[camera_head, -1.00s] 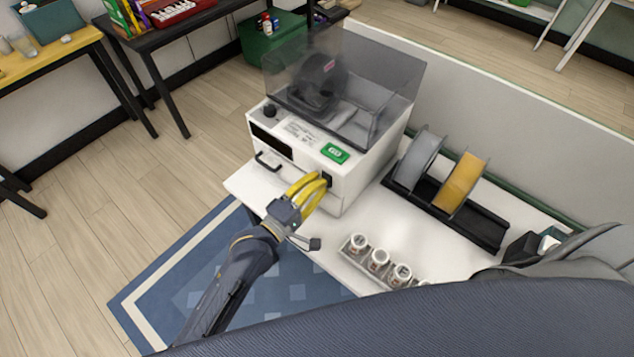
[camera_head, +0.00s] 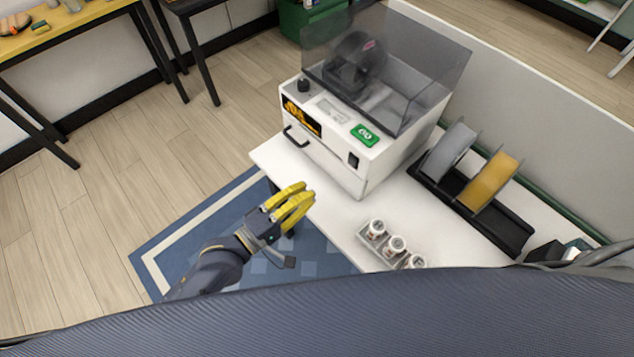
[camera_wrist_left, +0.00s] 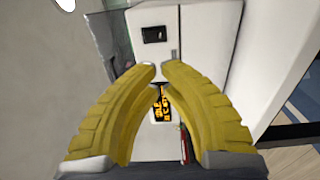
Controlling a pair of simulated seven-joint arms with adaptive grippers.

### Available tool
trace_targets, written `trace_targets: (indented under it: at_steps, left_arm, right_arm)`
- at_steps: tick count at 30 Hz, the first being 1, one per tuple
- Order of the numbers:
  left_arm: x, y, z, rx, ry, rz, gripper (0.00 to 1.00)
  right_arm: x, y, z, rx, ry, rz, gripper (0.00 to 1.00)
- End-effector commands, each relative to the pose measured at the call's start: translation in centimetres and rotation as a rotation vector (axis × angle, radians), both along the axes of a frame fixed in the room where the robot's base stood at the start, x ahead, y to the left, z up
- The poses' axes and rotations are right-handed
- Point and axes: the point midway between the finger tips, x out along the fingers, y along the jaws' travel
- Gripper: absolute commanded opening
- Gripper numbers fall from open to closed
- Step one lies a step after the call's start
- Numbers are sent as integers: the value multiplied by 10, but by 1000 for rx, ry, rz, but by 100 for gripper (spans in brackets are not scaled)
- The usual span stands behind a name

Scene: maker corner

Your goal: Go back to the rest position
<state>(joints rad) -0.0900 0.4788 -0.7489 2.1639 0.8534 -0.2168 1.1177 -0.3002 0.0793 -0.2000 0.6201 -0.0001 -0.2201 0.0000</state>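My left gripper (camera_head: 306,194) has yellow fingers and hangs in front of the white machine (camera_head: 375,170), apart from it, over the table's front edge. In the left wrist view its fingertips (camera_wrist_left: 159,72) nearly meet, with nothing held between them. The machine's display (camera_head: 301,115) glows amber; it also shows between the fingers in the left wrist view (camera_wrist_left: 162,106). A black switch (camera_head: 353,160) sits on the machine's front, to the right of the drawer handle (camera_head: 296,137). My right gripper is out of view.
The floor (camera_head: 110,215) left of the gripper is clear.

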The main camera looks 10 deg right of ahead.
Motion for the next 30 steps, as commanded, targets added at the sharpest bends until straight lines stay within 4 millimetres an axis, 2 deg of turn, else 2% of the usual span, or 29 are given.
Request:
trace_targets:
  at_steps: [11, 14, 16, 23, 27, 30]
  left_arm:
    - [-8, 11, 0, 12, -17, 0, 0]
    - [-8, 11, 0, 51, -73, 2, 0]
    - [-5, 13, -9, 118, -137, 9, 0]
    - [35, 48, -106, 478, -314, 72, 0]
    - [56, 82, -175, 709, -377, 95, 0]
    - [65, 110, -227, 872, -404, 95, 0]
  right_arm:
    - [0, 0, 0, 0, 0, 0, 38]
    - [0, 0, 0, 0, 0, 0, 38]
    - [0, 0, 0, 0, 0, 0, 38]
    - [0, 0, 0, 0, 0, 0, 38]
    - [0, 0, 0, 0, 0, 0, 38]
    - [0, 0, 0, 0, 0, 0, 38]
